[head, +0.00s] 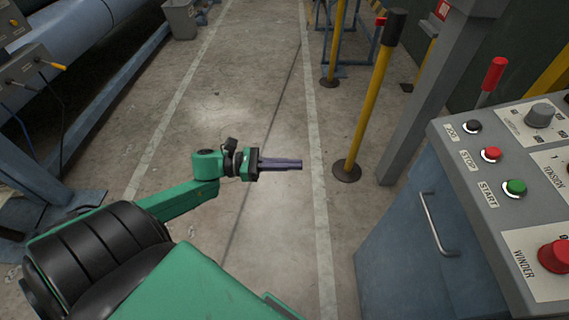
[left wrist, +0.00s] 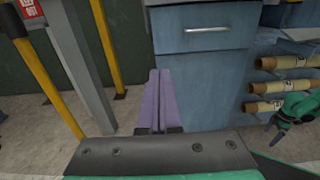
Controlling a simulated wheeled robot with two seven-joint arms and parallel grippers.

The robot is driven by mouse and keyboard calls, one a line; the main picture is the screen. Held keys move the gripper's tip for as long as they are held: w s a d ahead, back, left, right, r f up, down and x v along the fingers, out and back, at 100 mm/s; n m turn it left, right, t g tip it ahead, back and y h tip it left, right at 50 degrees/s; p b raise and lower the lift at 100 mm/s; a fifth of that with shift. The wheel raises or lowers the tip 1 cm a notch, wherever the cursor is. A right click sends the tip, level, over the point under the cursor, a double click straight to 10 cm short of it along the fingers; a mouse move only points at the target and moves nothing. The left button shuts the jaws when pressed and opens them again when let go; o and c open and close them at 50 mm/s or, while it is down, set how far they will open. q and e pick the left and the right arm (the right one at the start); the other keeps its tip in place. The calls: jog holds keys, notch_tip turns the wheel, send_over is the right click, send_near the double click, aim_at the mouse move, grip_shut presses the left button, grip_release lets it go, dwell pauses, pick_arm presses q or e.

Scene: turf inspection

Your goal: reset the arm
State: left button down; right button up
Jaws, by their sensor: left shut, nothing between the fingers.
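My left arm (head: 180,203) is green and reaches in from the lower left in the head view, stretched out over the bare floor. My left gripper (head: 298,164) has dark purple fingers that point right, and they are shut with nothing between them. In the left wrist view the two purple fingers (left wrist: 159,100) lie side by side, in front of a blue cabinet (left wrist: 206,75). The gripper touches nothing that I can see. My right gripper does not show in the head view.
A grey control panel (head: 467,170) with labelled buttons and a red-handled lever (head: 494,74) stands at the right on a blue cabinet (head: 400,240). A yellow post (head: 368,105) stands beyond my gripper. Rolls (left wrist: 285,62) lie on a rack. The floor between is clear.

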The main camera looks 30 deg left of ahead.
pick_arm(q)
jog(key=w+a+f+n+t+y+p, duration=0.2)
jog(key=a+f+n+t+y, duration=0.2)
jog(key=a+f+n+y, duration=0.55)
jog(key=s+a+f+n+g+y+p, duration=0.1)
jog(key=s+a+f+n+y, duration=0.1)
jog(key=f+n, duration=0.5)
jog(key=s+a+f+n+y+p, duration=0.1)
jog(key=s+a+f+n, duration=0.3)
jog(key=n, duration=0.5)
jog(key=s+d+f+n+g+y+p, duration=0.1)
jog(key=s+d+f+n+g+y, duration=0.2)
jog(key=s+f+n, duration=0.45)
jog(key=s+d+f+n+g+p, duration=0.2)
jog(key=s+d+f+n+g, duration=0.15)
jog(key=s+f+n, duration=0.4)
jog(key=s+d+f+n+g, duration=0.2)
jog(key=s+d, duration=0.1)
jog(key=s, duration=0.3)
jog(key=s+d+f+n+g, duration=0.2)
jog(key=s+f+g, duration=0.1)
jog(key=s, duration=0.3)
jog(key=shift+d+f+n, duration=0.35)
jog(key=shift+d, duration=0.05)
